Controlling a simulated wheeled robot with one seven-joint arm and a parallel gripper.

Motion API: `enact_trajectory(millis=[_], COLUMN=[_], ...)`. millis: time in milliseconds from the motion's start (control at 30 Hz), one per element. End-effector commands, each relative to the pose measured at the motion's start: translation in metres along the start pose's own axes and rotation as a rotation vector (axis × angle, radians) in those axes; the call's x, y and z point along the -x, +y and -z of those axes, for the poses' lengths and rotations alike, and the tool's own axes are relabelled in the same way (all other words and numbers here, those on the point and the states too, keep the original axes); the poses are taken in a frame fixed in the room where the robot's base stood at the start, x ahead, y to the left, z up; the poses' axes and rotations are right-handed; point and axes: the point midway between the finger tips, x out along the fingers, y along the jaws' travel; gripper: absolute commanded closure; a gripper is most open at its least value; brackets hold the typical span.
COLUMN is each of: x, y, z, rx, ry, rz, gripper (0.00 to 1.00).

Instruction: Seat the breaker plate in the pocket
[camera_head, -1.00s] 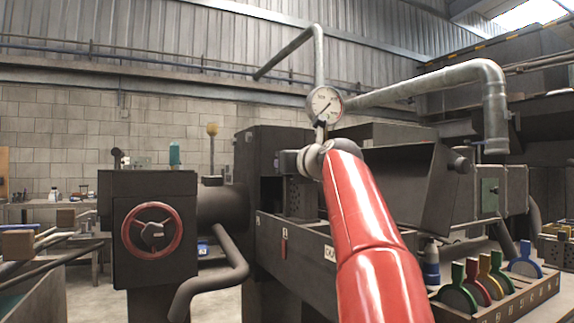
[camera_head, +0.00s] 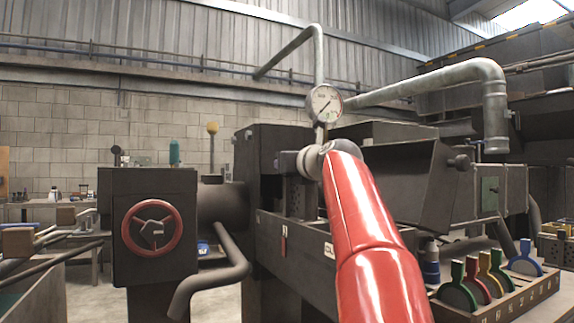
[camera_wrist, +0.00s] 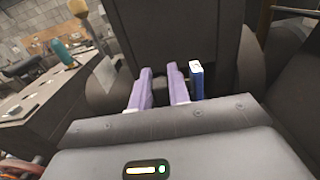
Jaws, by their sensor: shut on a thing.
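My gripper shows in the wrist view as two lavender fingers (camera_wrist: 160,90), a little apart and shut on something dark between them. I take this to be the breaker plate, but its outline cannot be made out. A blue piece with a white top (camera_wrist: 196,80) stands just right of the right finger. In the head view, my red arm reaches to the dark machine (camera_head: 274,150) beside the pressure gauge; my fingers are hidden there. A dark perforated block (camera_head: 297,197) shows just below the wrist. The pocket cannot be made out in either view.
A pressure gauge (camera_head: 324,103) stands right above my wrist. A red handwheel (camera_head: 128,213) and a bent pipe (camera_head: 236,268) are at left. A rack (camera_head: 520,297) with several coloured-handled pieces is at lower right. A grey pipe (camera_head: 440,80) runs overhead.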

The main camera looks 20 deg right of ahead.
Motion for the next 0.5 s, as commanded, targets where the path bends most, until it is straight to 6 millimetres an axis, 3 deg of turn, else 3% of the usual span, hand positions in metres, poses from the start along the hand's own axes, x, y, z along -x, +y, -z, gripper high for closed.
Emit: enact_trajectory(millis=[500], x=[0.002], y=[0.001], z=[0.008], rx=[0.002], ry=[-0.007], rz=[0.001], gripper=[1.0])
